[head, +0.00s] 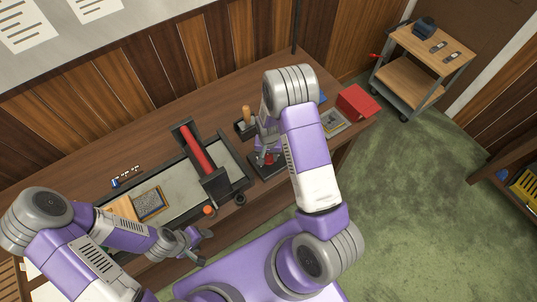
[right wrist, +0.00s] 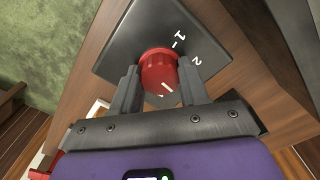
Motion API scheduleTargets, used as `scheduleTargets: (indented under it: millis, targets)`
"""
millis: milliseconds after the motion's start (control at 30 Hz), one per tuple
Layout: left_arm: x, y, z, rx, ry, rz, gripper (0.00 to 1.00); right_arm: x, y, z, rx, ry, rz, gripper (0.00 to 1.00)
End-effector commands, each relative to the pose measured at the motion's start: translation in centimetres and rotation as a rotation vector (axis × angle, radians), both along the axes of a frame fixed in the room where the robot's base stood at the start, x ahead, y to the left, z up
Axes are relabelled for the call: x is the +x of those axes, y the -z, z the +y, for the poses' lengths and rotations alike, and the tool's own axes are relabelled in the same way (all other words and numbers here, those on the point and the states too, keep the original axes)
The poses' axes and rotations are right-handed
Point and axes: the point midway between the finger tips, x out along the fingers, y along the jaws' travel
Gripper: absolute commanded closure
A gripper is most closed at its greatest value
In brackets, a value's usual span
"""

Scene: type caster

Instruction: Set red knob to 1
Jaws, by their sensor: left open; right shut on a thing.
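The red knob (right wrist: 158,68) sits on a dark square plate (right wrist: 135,38) in the right wrist view. White marks on the plate include what looks like a 1 and a 2, beyond and to the right of the knob. A white line shows on the knob's near face, low and slightly right. My right gripper (right wrist: 158,82) is shut on the knob, one finger on each side. In the head view the knob (head: 267,158) is partly hidden under my right gripper (head: 265,148). My left gripper (head: 198,246) is open and empty at the bench's front edge.
A press bed with a red roller (head: 197,150) stands left of the knob on the wooden bench. A wooden-handled tool (head: 247,115) is behind the knob. A red box (head: 357,102) lies at the bench's right end. A cart (head: 425,60) stands far right.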

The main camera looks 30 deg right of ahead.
Motion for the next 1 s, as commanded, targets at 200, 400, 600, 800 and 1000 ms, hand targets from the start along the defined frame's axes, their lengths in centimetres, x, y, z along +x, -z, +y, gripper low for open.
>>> scheduleTargets:
  millis: [200, 400, 600, 800, 1000]
  targets:
    - [0.0, 0.4, 0.0, 0.0, 0.0, 0.0, 0.39, 0.0, 0.0, 0.0, 0.001, -0.044, -0.001, 0.87]
    - [0.0, 1.2, 0.0, 0.0, 0.0, 0.0, 0.39, 0.0, 0.1, 0.0, 0.0, -0.16, -0.001, 0.87]
    - [0.0, 2.3, 0.0, 0.0, 0.0, 0.0, 0.39, 0.0, 0.2, 0.0, 0.001, -0.334, -0.002, 0.87]
    - [0.0, 3.4, 0.0, 0.0, 0.0, 0.0, 0.39, 0.0, 0.1, -0.1, 0.001, -0.526, -0.001, 0.87]
    - [0.0, 4.4, 0.0, 0.0, 0.0, 0.0, 0.39, 0.0, 0.1, -0.1, 0.001, -0.716, -0.001, 0.87]
